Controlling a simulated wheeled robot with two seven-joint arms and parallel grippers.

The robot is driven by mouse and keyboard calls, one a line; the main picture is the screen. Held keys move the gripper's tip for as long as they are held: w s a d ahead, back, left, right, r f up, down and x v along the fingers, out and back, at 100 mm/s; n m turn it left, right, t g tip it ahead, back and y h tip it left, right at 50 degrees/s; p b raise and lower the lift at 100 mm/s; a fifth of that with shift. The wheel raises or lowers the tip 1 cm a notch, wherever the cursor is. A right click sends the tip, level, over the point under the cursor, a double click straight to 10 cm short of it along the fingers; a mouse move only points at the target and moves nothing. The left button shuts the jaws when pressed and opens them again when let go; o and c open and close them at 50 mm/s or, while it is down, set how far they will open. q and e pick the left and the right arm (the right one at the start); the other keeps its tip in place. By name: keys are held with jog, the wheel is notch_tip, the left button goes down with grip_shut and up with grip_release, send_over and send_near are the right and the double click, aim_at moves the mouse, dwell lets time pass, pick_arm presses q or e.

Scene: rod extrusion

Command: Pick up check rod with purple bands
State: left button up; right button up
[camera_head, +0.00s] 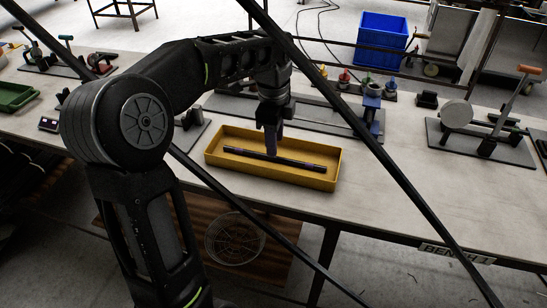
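A dark rod (300,164) lies lengthwise in a yellow tray (222,159) on the workbench. Its bands are too small and dark to tell their colour. My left gripper (271,150) points down into the tray, with its fingertips at the rod near the tray's middle. The fingers hide a short part of the rod. I cannot tell whether they are open or shut, or whether they touch the rod. My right gripper is not in view.
Behind the tray is a dark plate with a blue fixture (372,102) and several small coloured-top items. A lever press (490,140) stands at right. A green bin (14,96) is at far left. The bench (400,215) is clear right of the tray.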

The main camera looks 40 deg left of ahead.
aim_at(287, 161)
pick_arm(q)
jog(key=f, duration=0.5)
jog(key=shift+w+a+p, duration=0.2)
jog(key=shift+a+p, duration=0.1)
jog(key=shift+p, duration=0.1)
grip_shut()
dwell(0.4)
